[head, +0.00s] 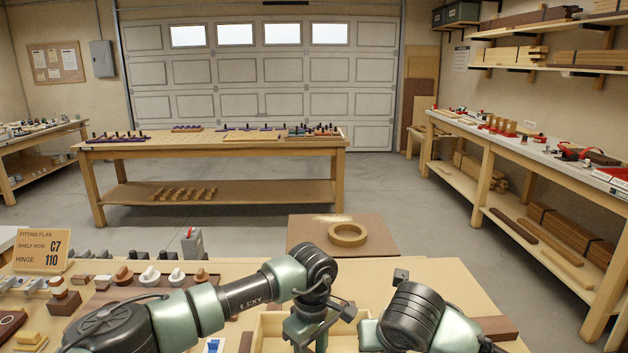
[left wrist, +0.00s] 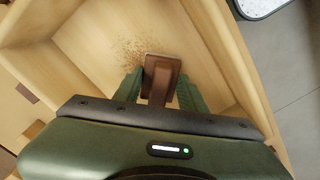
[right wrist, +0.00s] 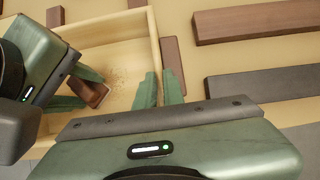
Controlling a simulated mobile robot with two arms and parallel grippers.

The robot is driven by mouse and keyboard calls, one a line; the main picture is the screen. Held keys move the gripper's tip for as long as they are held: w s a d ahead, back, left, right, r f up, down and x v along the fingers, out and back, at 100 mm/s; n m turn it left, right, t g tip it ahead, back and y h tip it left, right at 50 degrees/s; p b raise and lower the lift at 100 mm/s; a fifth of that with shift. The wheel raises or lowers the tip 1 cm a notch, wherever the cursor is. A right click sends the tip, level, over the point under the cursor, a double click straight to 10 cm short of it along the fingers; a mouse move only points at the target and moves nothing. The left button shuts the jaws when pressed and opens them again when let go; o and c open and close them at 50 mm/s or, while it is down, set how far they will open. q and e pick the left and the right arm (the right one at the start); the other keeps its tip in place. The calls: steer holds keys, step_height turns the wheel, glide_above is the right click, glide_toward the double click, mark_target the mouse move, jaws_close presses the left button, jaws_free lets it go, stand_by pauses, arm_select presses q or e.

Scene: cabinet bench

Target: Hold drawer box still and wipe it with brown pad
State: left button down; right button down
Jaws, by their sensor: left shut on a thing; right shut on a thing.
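The drawer box (left wrist: 226,48) is an open, pale wooden box; its interior also shows in the right wrist view (right wrist: 112,38). My left gripper (left wrist: 160,82) is shut on the brown pad (left wrist: 162,70), holding it inside the box close to the floor; I cannot tell whether it touches. Brown specks (left wrist: 132,48) lie on the box floor beside the pad. My right gripper (right wrist: 160,88) is shut on the box's side wall, one finger inside and one outside. In the head view my arms hide most of the box.
Brown and grey blocks (right wrist: 255,22) lie on the bench right of the box. A tan ring (head: 347,235) sits on a brown board behind. Several fittings and a sign (head: 42,250) stand on the left of the bench. The bench right of my arms is mostly clear.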

arm_select(q)
steer(key=shift+a+r, duration=0.15)
steer(key=shift+a, duration=1.3)
arm_select(e)
steer(key=shift+a, duration=0.1)
arm_select(q)
steer(key=shift+w+d, duration=0.1)
steer(key=shift+d, duration=1.65)
steer(key=shift+d+f, duration=0.15)
steer(key=shift+d, duration=0.9)
steer(key=shift+d+f, duration=0.15)
steer(key=shift+d, duration=0.85)
arm_select(e)
steer(key=shift+a, duration=0.1)
arm_select(q)
steer(key=shift+w, duration=0.1)
arm_select(e)
steer(key=shift+s, duration=0.1)
arm_select(q)
steer(key=shift+w+a+r, duration=0.1)
steer(key=shift+w+a, duration=0.05)
steer(key=shift+a, duration=0.25)
steer(key=shift+a+r, duration=0.15)
steer(key=shift+a, duration=1.5)
steer(key=shift+a, duration=1.8)
steer(key=shift+w+d, duration=0.1)
steer(key=shift+d, duration=3.6)
steer(key=shift+r, duration=0.1)
